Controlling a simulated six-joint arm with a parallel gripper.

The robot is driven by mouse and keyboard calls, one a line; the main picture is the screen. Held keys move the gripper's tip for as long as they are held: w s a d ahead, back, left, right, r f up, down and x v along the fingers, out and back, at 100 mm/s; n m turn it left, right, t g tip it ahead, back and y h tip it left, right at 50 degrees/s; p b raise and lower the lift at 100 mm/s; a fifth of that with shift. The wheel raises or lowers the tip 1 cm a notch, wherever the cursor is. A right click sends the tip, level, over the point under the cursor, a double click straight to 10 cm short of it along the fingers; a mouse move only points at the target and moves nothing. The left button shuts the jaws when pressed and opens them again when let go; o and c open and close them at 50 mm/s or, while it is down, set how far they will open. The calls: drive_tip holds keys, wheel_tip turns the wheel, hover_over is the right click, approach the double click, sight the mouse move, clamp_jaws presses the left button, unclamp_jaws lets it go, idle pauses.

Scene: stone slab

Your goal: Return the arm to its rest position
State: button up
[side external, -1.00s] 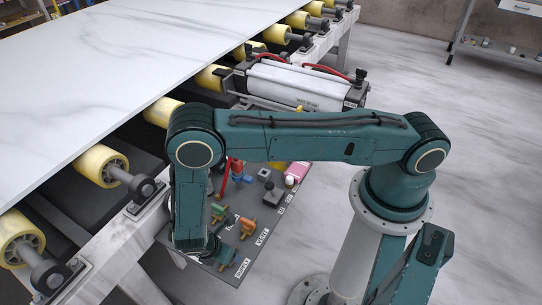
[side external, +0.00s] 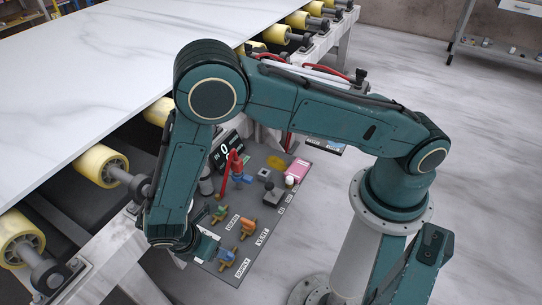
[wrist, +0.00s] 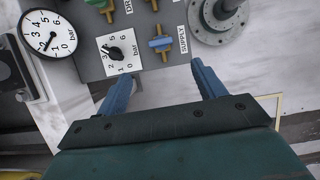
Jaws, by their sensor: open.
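My teal arm reaches from its pedestal to the left over a grey valve panel (side external: 262,190) in the side view. My gripper (side external: 205,245) hangs at the panel's near left corner, partly hidden by the wrist. In the wrist view my gripper (wrist: 158,85) shows two blue fingers spread wide apart with nothing between them. Beyond the fingertips lie a blue-handled valve (wrist: 160,43) beside the SUPPLY label and a black regulator knob (wrist: 114,53) on a white dial.
A white stone slab (side external: 90,70) lies on yellow rollers (side external: 100,165) along the left. A round pressure gauge (wrist: 47,34) stands at the wrist view's left. Orange (side external: 248,227) and green (side external: 219,212) valve handles rise from the panel. The floor at right is open.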

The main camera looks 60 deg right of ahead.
drive_tip(key=shift+r, duration=0.3)
